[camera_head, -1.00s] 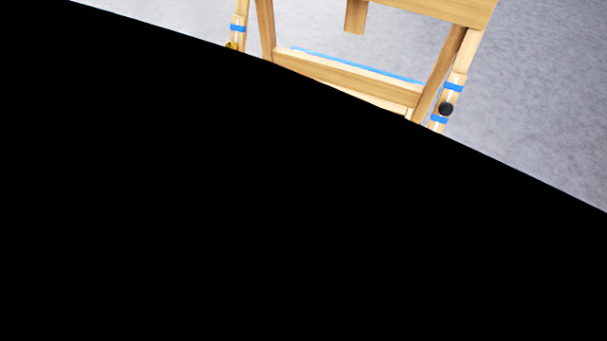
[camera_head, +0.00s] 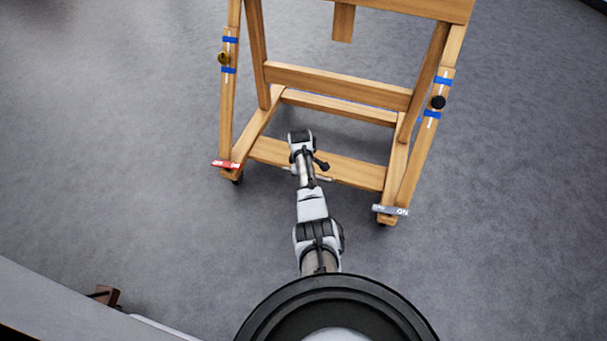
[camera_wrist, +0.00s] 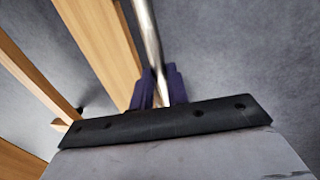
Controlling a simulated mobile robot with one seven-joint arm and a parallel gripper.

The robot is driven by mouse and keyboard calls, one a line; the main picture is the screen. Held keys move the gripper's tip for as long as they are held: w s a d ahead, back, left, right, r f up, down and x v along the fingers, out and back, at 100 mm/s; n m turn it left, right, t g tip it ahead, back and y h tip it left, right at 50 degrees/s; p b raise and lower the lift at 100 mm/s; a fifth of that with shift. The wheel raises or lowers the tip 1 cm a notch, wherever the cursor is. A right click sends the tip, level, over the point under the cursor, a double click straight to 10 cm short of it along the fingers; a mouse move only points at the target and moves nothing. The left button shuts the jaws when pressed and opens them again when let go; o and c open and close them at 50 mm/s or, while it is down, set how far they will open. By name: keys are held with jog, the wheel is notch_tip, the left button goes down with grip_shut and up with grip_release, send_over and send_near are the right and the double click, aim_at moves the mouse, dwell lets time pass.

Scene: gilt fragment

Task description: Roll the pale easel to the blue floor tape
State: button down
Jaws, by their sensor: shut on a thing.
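The pale wooden easel (camera_head: 335,82) stands upright on small casters ahead of me in the head view. A red lever (camera_head: 227,165) is at its left front foot and a grey lever (camera_head: 391,210) at its right front foot. My gripper (camera_wrist: 161,88), with purple fingers, is shut around a thin metal bar (camera_wrist: 150,35) in the wrist view. In the head view, this bar shows low at the easel's front, and my arm hides part of it. A thin blue strip shows behind the lower crossbar; I cannot tell if it is the floor tape.
Grey carpet (camera_head: 130,150) lies open on both sides of the easel. A pale edge with a small brown block (camera_head: 106,296) is at the lower left. Blue bands and a knob (camera_head: 438,102) are on the easel's side posts.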

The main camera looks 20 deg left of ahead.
jog(key=c, duration=1.4)
grip_release()
jog(key=shift+o, duration=0.2)
notch_tip(320, 180, up, 14)
jog(key=s+p, duration=0.2)
jog(key=p, duration=0.2)
jog(key=shift+s+f+p, duration=0.2)
jog(key=shift+s+p, duration=0.1)
